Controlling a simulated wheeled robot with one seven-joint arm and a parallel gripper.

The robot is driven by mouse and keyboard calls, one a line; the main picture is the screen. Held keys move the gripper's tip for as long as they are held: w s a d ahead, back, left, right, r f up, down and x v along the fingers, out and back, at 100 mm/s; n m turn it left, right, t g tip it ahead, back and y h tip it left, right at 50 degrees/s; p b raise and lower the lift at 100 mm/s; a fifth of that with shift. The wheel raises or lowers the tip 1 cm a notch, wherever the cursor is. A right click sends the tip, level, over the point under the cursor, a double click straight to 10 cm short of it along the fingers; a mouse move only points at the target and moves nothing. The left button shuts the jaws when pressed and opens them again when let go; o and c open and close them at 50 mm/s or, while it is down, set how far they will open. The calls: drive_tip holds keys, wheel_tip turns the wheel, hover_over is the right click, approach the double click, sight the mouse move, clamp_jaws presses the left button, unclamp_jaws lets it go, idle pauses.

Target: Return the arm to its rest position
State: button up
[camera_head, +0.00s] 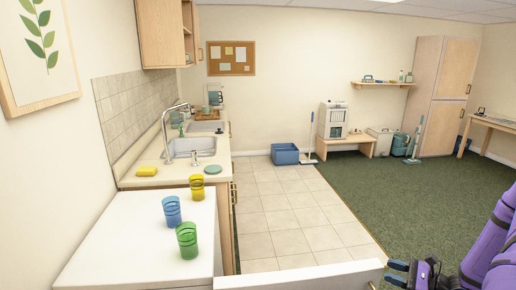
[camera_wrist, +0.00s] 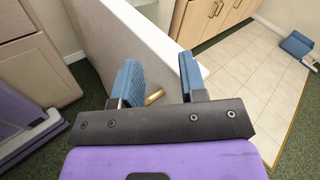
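My gripper (camera_wrist: 158,72) has its two blue finger pads apart, with nothing held between them. A white panel (camera_wrist: 145,45), like an open door, stands just beyond the fingers. A brass handle (camera_wrist: 154,97) shows between the fingers; I cannot tell how far beyond them it is. In the head view my purple arm comes in at the lower right, and the gripper (camera_head: 402,273) is near the right end of the white panel (camera_head: 295,278).
A white-topped unit (camera_head: 130,250) at the left carries a blue cup (camera_head: 172,212), a yellow cup (camera_head: 197,187) and a green cup (camera_head: 187,241). A sink counter (camera_head: 150,180) adjoins it. A blue bin (camera_head: 285,154) stands by the wall. The green carpet (camera_head: 370,195) is largely clear.

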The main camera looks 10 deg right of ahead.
drive_tip(key=a+r+n+g+h, duration=0.1)
drive_tip(key=a+r+n+g, duration=0.55)
drive_tip(key=r, duration=0.55)
drive_tip(key=a+r+n+g+h, duration=0.2)
drive_tip(key=a+r+n+g, duration=0.5)
drive_tip(key=r, duration=0.5)
drive_tip(key=s+a+r+n+t+h, duration=0.3)
drive_tip(key=s+a+r+n+h, duration=0.1)
drive_tip(key=s+r, duration=0.3)
drive_tip(key=s+a+r+n+t+h, duration=0.3)
drive_tip(key=s+r, duration=0.5)
drive_tip(key=r, duration=0.3)
drive_tip(key=shift+a+r+n+t+h, duration=0.15)
drive_tip(key=shift+a+n+t+h, duration=0.2)
drive_tip(key=shift+a+n+h, duration=0.95)
drive_tip(key=shift+w+d+n+y, duration=0.1)
drive_tip(key=shift+d+n+y, duration=0.15)
drive_tip(key=shift+y, duration=0.15)
